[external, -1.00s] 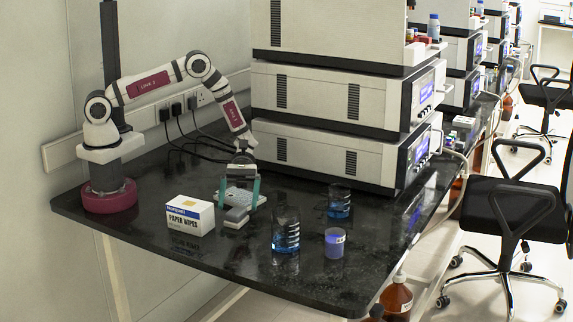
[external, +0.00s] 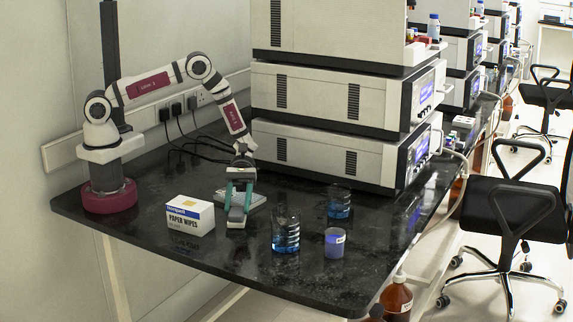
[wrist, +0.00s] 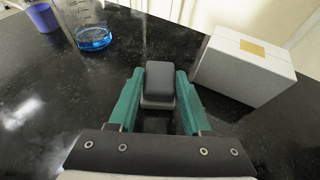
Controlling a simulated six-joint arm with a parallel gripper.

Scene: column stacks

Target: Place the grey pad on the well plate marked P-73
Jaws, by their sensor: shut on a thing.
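My gripper (external: 238,208) points down at the bench and is shut on the grey pad (wrist: 160,76). In the wrist view the pad lies between the two green fingers (wrist: 159,92), with a dark grey top and a lighter grey lower part. In the external view the fingers partly hide the grey pad. Its lower end is low over the bench; whether it touches cannot be told. The pale well plate (external: 258,198) lies on the bench just behind the gripper, partly hidden by it. No P-73 marking is legible.
A paper wipes box (external: 190,215) stands close left of the gripper. A beaker with blue liquid (external: 286,235) stands to the right, with a purple cup (external: 334,243) and another beaker (external: 339,203) beyond. Stacked instruments (external: 330,155) stand behind. The bench front is clear.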

